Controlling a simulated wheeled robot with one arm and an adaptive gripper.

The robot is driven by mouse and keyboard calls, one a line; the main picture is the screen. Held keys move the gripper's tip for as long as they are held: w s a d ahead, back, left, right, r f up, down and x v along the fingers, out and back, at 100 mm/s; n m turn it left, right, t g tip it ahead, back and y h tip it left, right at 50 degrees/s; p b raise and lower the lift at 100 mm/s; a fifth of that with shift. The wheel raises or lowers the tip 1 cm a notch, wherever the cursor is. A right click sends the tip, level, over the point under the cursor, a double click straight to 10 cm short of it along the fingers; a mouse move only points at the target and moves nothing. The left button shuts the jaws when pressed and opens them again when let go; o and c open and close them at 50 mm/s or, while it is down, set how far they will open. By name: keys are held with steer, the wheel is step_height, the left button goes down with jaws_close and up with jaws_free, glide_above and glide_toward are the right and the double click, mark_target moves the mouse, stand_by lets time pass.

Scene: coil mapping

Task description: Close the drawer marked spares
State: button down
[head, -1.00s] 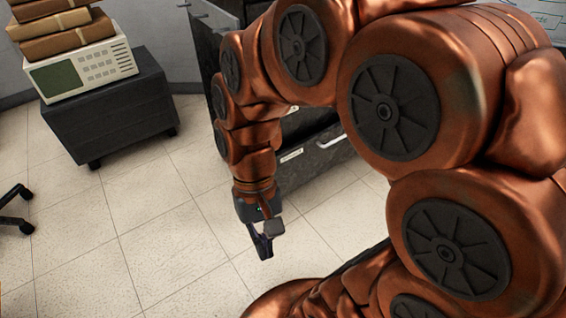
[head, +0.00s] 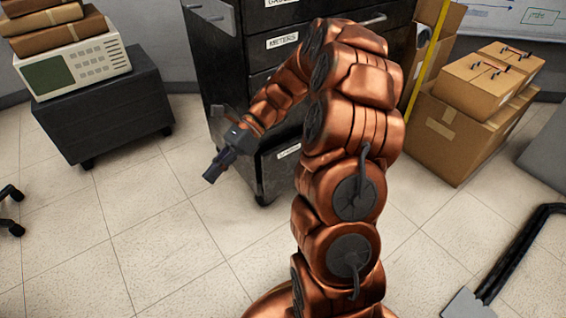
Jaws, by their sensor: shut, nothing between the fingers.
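A black drawer cabinet (head: 222,75) stands at the upper middle of the head view. One drawer front carries a label reading METERS (head: 283,40), with a partly cut-off label above it. A lower drawer front (head: 280,172) carries a white label that I cannot read. My arm covers much of the cabinet front, so I cannot tell which drawer is marked spares or how far any drawer stands out. My gripper (head: 214,173) is shut and empty, pointing down-left. In the picture it overlaps the cabinet's lower left side; I see no clear contact.
A dark wheeled stand (head: 105,112) at the left bears a cream instrument (head: 75,68) and brown bundles (head: 60,35). Cardboard boxes (head: 455,130) stand at the right near a yellow upright strip (head: 427,55). Black chair legs (head: 10,205) show at the left edge. The tiled floor at lower left is clear.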

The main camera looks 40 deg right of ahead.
steer(key=w+d+f+m+t+y+b, duration=0.15)
steer(key=w+d+f+m+t, duration=0.25)
steer(key=d+f+m, duration=0.4)
steer(key=w+d+f+m+t+y+b, duration=0.1)
steer(key=w+d+f+m+t+y, duration=0.25)
steer(key=d, duration=0.75)
steer(key=s+d+f+m+t+h+b, duration=0.1)
steer(key=s+d+f+m+t+h, duration=0.25)
steer(key=d+f+m, duration=0.45)
steer(key=s+d+f+m+t+h+b, duration=0.15)
steer(key=d+f+m+t, duration=0.35)
steer(key=d, duration=0.5)
steer(key=b, duration=0.5)
glide_toward(273, 158)
steer(key=w+a, duration=0.3)
steer(key=a, duration=0.1)
steer(key=shift+w+a+r+m+g, duration=0.1)
steer(key=shift+w+r+m+g, duration=0.1)
steer(key=shift+w, duration=0.2)
steer(key=shift+w+r+m+g, duration=0.1)
steer(key=shift+w+g, duration=0.1)
steer(key=shift+w, duration=0.2)
